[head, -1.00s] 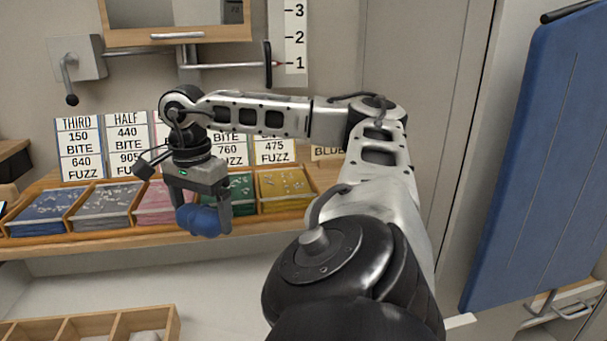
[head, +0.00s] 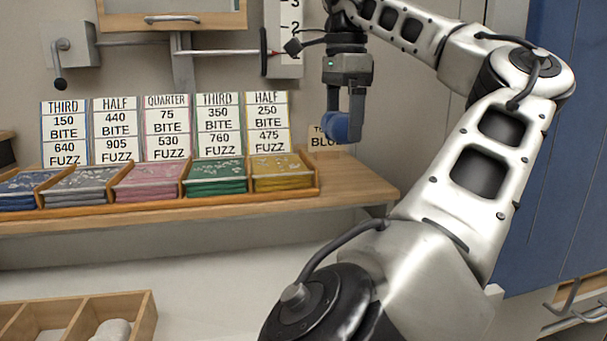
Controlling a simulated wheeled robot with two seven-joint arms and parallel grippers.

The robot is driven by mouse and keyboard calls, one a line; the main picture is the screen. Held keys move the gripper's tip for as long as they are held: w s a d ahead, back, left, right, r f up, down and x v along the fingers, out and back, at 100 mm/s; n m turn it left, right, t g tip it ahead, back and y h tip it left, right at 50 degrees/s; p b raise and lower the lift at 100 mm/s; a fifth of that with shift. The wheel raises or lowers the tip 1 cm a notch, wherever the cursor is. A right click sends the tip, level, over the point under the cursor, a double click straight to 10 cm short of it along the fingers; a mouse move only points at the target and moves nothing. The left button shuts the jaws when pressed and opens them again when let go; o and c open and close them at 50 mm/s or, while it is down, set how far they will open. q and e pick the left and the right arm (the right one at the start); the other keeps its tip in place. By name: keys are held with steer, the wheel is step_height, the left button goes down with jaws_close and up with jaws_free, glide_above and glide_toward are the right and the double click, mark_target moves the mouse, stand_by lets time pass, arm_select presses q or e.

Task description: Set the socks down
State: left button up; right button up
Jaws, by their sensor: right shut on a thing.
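My right gripper (head: 346,124) is shut on the rolled blue socks (head: 336,127). It points down and holds them at the right end of the wooden shelf, in front of a small card reading "BLUE" (head: 326,142) that they partly cover. The socks appear to be above the shelf top (head: 352,184); I cannot tell their exact height or depth. My left gripper is not in view.
A wooden divided tray (head: 230,202) on the shelf holds several coloured stacks, with printed cards behind. The shelf's right end looks bare. An open wooden box (head: 150,318) with a pale rolled item (head: 112,330) is at lower left. A blue board (head: 562,130) stands at right.

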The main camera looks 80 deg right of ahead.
steer(key=w+d+f, duration=0.1)
steer(key=d+f, duration=0.2)
steer(key=d, duration=0.4)
glide_above(335, 183)
steer(key=f, duration=0.5)
steer(key=shift+s+a+f, duration=0.1)
steer(key=shift+a+f, duration=0.1)
steer(key=shift+a, duration=0.1)
steer(key=f, duration=0.1)
steer(key=d+f+b, duration=0.1)
steer(key=shift+f, duration=0.35)
steer(key=shift+a+f+b, duration=0.1)
steer(key=shift+f+b, duration=0.4)
steer(key=shift+f, duration=0.25)
steer(key=shift+r, duration=0.1)
steer(key=shift+f, duration=0.2)
steer(key=o, duration=0.7)
steer(key=shift+r, duration=0.3)
arm_select(q)
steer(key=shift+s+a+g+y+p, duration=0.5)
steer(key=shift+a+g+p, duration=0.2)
steer(key=shift+p, duration=2.55)
arm_select(e)
step_height(335, 183, up, 12)
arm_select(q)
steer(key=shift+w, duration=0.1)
arm_select(e)
steer(key=shift+f, duration=0.1)
